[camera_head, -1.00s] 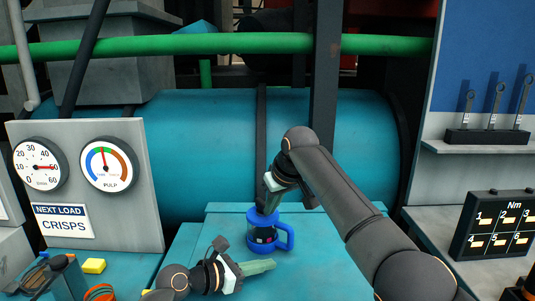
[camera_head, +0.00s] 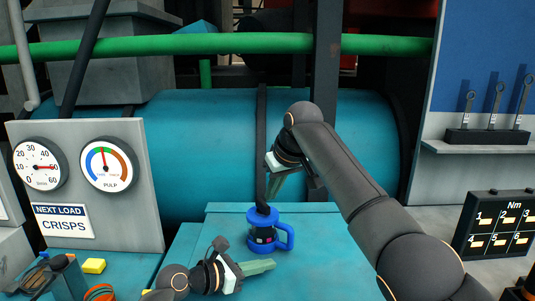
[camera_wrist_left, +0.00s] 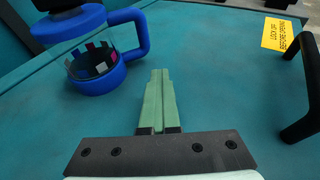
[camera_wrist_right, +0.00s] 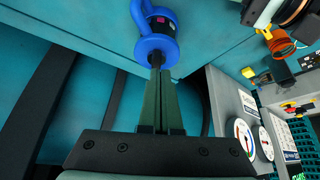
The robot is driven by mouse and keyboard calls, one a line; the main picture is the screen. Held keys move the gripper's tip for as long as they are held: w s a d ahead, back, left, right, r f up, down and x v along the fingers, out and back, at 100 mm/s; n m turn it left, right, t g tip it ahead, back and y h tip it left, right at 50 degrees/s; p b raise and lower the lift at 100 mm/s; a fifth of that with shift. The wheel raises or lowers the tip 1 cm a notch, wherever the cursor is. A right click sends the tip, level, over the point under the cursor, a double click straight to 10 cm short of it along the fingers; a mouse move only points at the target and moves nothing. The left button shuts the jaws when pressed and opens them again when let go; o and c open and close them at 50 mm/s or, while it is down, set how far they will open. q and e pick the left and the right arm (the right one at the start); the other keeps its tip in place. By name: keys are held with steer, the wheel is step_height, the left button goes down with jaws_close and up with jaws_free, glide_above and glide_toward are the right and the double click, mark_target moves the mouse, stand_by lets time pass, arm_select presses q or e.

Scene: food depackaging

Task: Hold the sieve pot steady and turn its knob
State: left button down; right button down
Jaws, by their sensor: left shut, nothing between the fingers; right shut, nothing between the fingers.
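The blue sieve pot (camera_head: 268,243) stands upright on the teal surface, its handle to the right, coloured bits showing inside. It also shows in the left wrist view (camera_wrist_left: 97,80) and in the right wrist view (camera_wrist_right: 157,45). Its dark knob (camera_head: 262,210) is on top. My right gripper (camera_head: 270,198) is shut and empty, pointing down just above the knob; in the right wrist view its fingertips line up with the knob, and I cannot tell the exact gap. My left gripper (camera_head: 275,264) is shut and empty, low in front of the pot, apart from the body and handle.
A gauge panel (camera_head: 90,225) stands at the left, with a yellow block (camera_head: 93,266) in front of it. A black bar handle (camera_wrist_left: 300,95) and a yellow label (camera_wrist_left: 279,33) are at the right of the left wrist view. A torque board (camera_head: 495,225) is at the far right.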

mark_target(266, 214)
steer(key=shift+r, duration=0.7)
steer(key=shift+r, duration=0.1)
steer(key=shift+w+d+f, duration=0.1)
steer(key=shift+d+f, duration=0.1)
steer(key=shift+f, duration=0.85)
steer(key=shift+w+d+f, duration=0.15)
steer(key=shift+f, duration=0.9)
steer(key=shift+w+d+f, duration=0.1)
steer(key=shift+d+f, duration=0.1)
steer(key=shift+f, duration=0.85)
steer(key=shift+w+a+r, duration=0.1)
steer(key=shift+w+a, duration=0.15)
steer(key=shift+w, duration=0.1)
steer(key=shift+a, duration=0.25)
steer(key=shift+s+a, duration=0.15)
steer(key=shift+a, duration=0.2)
